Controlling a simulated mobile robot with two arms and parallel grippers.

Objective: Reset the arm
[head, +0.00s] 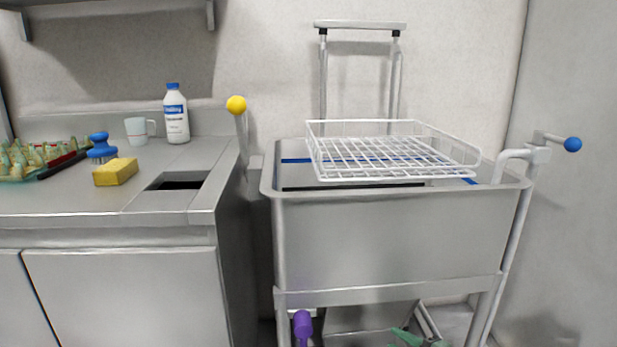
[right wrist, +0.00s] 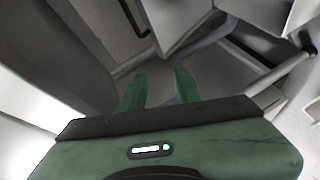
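My right gripper (right wrist: 159,74) shows in the right wrist view with its two green fingers apart and nothing between them. In the head view, a small green part at the bottom edge, right of centre, looks like the tip of my right gripper (head: 407,338), low in front of the sink; most of it is cut off by the frame. My left gripper is not in view.
A steel sink (head: 395,235) stands ahead with a white wire basket (head: 322,176) on top. Yellow (head: 236,105), blue (head: 573,144) and purple (head: 302,325) knobs surround it. The left counter (head: 75,199) holds a sponge (head: 115,172), brush (head: 101,147), mug (head: 137,131), bottle (head: 176,118) and egg tray (head: 17,176).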

